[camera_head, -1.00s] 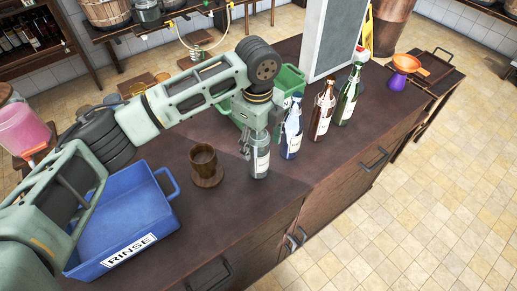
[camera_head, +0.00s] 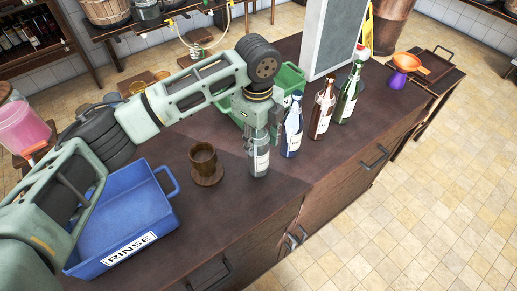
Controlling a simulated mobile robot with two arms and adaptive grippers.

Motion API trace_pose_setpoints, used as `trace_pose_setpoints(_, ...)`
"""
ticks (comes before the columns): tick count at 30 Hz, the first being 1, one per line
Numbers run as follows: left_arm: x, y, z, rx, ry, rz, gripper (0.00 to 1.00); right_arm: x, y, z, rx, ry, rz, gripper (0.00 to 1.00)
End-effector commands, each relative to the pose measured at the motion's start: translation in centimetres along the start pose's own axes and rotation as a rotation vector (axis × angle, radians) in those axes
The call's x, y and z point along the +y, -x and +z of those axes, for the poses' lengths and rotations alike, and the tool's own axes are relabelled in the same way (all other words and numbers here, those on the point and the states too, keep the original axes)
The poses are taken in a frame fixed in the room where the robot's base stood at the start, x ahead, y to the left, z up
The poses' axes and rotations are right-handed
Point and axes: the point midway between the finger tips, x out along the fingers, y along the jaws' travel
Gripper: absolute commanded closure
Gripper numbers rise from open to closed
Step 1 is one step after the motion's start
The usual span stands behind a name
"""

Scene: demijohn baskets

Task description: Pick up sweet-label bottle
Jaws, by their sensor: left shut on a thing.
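My left gripper (camera_head: 254,127) points down over a clear grey bottle (camera_head: 260,160) with a white label and is shut on its upper part. The bottle stands upright on the dark counter; its neck is hidden by the gripper. To its right stand a blue bottle (camera_head: 292,128), a brown bottle (camera_head: 322,112) and a green bottle (camera_head: 348,97), each with a pale label. The label words are too small to read, so I cannot tell which is the sweet-label one. My right gripper is not in view.
A blue bin marked RINSE (camera_head: 124,219) sits at the left of the counter (camera_head: 235,215). A brown cup (camera_head: 203,160) stands on a round coaster left of the held bottle. A green crate (camera_head: 290,79) and a grey board (camera_head: 328,38) are behind.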

Motion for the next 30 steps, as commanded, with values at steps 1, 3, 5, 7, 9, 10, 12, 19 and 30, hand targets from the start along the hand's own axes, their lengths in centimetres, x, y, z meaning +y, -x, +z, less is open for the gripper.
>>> trace_pose_setpoints(1, 0.0, 0.1, 0.0, 0.000, 0.000, -0.001, 1.00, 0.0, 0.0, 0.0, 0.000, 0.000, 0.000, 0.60)
trace_pose_setpoints(3, 0.0, 0.1, 0.0, 0.000, 0.000, -0.001, 1.00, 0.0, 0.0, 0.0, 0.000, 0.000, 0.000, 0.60)
trace_pose_setpoints(5, 0.0, 0.1, 0.0, 0.000, 0.000, -0.001, 1.00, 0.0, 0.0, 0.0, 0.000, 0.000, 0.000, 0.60)
trace_pose_setpoints(7, -0.1, 0.1, 0.0, 0.000, 0.000, -0.002, 1.00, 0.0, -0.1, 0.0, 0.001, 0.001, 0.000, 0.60)
trace_pose_setpoints(9, -0.1, 0.4, 0.0, 0.000, 0.000, -0.002, 1.00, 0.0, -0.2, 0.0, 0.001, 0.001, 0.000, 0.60)
trace_pose_setpoints(10, -0.1, 0.6, 0.0, 0.000, 0.000, -0.003, 1.00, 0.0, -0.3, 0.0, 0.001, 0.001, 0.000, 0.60)
trace_pose_setpoints(12, -0.1, 1.1, 0.0, 0.000, 0.000, -0.004, 1.00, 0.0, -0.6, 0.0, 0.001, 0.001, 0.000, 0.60)
trace_pose_setpoints(19, 0.6, 4.4, -0.6, 0.001, -0.005, -0.005, 1.00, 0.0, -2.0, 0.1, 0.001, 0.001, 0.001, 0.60)
trace_pose_setpoints(30, 6.7, 9.4, -5.5, -0.004, -0.003, -0.006, 1.00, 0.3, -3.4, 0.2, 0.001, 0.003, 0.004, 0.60)
